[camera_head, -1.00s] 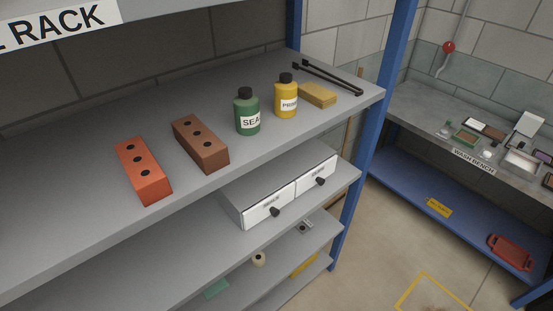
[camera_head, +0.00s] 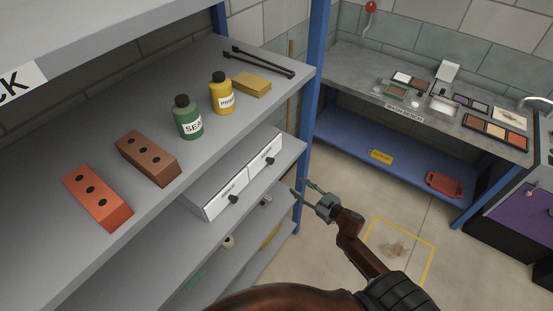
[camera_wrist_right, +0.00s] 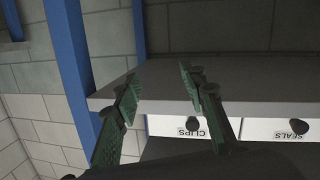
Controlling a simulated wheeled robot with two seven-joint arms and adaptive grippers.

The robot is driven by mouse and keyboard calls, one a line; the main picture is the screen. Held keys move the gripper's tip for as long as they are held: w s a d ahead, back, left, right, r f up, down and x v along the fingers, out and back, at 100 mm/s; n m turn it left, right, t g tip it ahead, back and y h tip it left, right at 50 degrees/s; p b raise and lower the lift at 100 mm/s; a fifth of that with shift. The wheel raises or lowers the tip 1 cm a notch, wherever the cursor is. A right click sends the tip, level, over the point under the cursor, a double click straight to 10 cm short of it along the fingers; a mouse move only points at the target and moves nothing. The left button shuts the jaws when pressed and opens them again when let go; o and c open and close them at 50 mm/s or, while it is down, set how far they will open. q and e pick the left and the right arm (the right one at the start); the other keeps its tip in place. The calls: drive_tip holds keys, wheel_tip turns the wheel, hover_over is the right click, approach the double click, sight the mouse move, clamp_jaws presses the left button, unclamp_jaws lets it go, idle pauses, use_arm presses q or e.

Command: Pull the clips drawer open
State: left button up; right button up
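Two white drawers sit side by side under the shelf board. The clips drawer (camera_head: 262,157) is the right one in the head view, beside the blue post, and looks shut. Its dark knob (camera_head: 271,161) is in plain sight. In the right wrist view the picture is upside down, and the clips drawer (camera_wrist_right: 165,126) shows its label and knob (camera_wrist_right: 193,123). My right gripper (camera_head: 299,187) is open and empty, to the right of the drawer fronts and apart from them. Its spread fingers show in the wrist view (camera_wrist_right: 160,80). My left gripper is not in view.
The seals drawer (camera_head: 215,196) is beside it. The blue post (camera_head: 312,110) stands close to the clips drawer. Bricks (camera_head: 97,197), a green bottle (camera_head: 188,120) and a yellow bottle (camera_head: 222,95) stand on the board above. The floor right of the rack is open.

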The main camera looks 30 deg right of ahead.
sight(273, 162)
drive_tip(key=w+a+r+n+y+p, duration=0.1)
drive_tip(key=a+r+n+y, duration=0.3)
drive_tip(key=r, duration=0.9)
drive_tip(key=shift+m+t, duration=0.3)
drive_tip(key=shift+m, duration=0.4)
drive_tip(key=x, duration=0.6)
drive_tip(key=shift+w+a, duration=0.25)
drive_tip(key=shift+a, duration=0.15)
drive_tip(key=shift+w+a+f, duration=0.1)
drive_tip(key=shift+w+a, duration=0.1)
drive_tip(key=shift+w, duration=0.4)
drive_tip(key=shift+c, duration=0.4)
clamp_jaws()
